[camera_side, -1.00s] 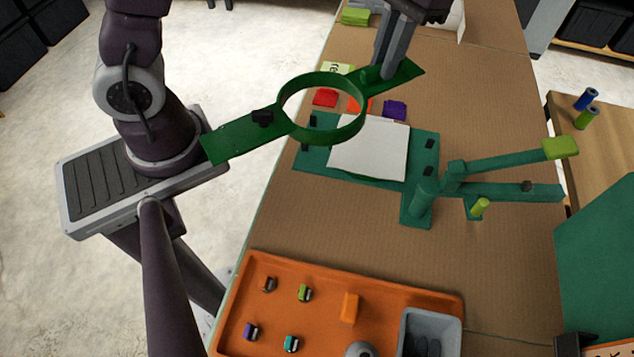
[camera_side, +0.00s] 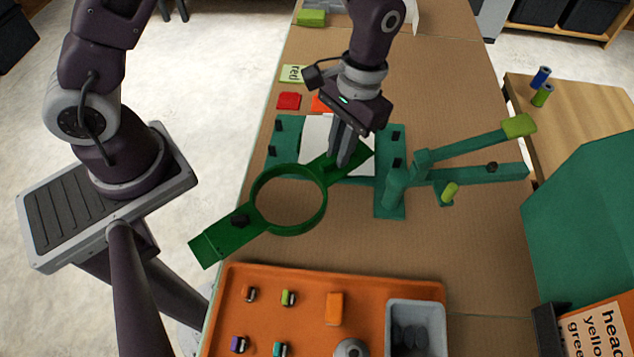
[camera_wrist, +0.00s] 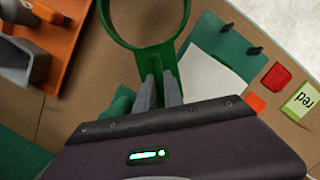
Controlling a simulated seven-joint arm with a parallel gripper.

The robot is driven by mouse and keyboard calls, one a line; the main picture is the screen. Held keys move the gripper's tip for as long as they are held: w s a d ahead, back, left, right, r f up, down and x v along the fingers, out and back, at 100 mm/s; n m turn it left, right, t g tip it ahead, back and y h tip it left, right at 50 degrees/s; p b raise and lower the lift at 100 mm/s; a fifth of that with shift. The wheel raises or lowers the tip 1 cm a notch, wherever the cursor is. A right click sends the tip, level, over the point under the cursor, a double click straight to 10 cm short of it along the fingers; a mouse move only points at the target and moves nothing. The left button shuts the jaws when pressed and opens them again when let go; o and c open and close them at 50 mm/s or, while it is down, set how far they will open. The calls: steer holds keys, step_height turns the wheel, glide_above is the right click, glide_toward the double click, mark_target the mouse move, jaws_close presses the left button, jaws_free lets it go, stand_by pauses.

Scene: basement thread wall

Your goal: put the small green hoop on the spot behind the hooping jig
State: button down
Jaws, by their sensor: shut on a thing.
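The green hoop (camera_side: 322,205) is a ring with a flat arm on each side and a dark knob on one arm. My gripper (camera_side: 342,160) is shut on the arm at its right end and holds it in the air, over the front left of the jig. In the wrist view the ring of the hoop (camera_wrist: 187,22) stretches away from my gripper (camera_wrist: 160,82). The green hooping jig (camera_side: 393,192) lies on the table with a white sheet (camera_side: 316,130) on its board, partly hidden by my gripper and the hoop. The spot behind the jig cannot be made out.
An orange tray (camera_side: 262,330) with small pieces and a grey bin (camera_side: 415,312) stands in front. Red (camera_side: 289,101) and orange patches and a "red" card (camera_side: 292,73) lie behind the jig. A dark green panel (camera_side: 585,225) stands at right.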

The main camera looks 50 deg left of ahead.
step_height(320, 180, down, 5)
steer(key=shift+f, duration=0.15)
steer(key=c, duration=1.5)
jaws_free()
steer(key=shift+f, duration=0.1)
steer(key=shift+o, duration=0.2)
